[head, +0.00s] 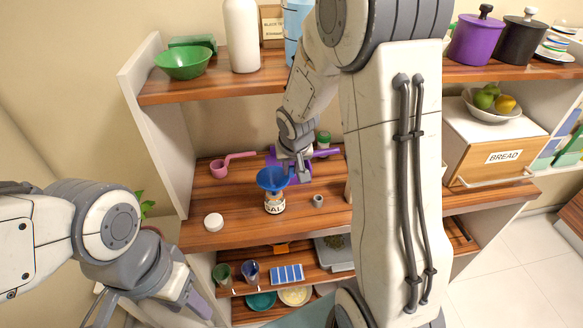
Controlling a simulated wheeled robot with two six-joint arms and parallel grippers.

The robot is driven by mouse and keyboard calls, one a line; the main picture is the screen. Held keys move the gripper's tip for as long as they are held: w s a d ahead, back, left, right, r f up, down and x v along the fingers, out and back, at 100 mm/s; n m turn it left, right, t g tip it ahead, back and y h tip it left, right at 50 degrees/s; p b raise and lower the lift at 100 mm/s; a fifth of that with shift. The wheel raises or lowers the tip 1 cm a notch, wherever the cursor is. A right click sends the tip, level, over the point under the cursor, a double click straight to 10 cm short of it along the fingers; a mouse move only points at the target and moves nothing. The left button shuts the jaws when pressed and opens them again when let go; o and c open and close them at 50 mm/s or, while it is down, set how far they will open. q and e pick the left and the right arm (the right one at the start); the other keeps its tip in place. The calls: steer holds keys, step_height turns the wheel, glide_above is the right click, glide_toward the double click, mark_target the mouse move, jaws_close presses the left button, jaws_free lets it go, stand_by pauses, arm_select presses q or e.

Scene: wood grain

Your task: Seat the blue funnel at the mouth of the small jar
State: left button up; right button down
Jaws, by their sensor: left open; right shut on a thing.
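The blue funnel (272,179) is upright, directly over the small jar labelled SALT (275,205) on the wooden counter. Its wide cone faces up and its lower end meets or hangs just above the jar's mouth; I cannot tell which. My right gripper (291,171) comes from behind and is shut on the funnel at its right rim. The fingertips are small and partly hidden. My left gripper (196,300) is open and empty at the lower left, in front of the shelf unit and away from the jar.
A white round lid (213,222) lies left of the jar and a small grey cup (318,201) stands right. A pink scoop (219,168) and a purple tray (298,171) lie behind. My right arm hides the counter's right part.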

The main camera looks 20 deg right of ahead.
steer(key=c, duration=0.7)
jaws_free()
steer(key=v, duration=1)
steer(key=shift+r, duration=0.25)
stand_by(0.6)
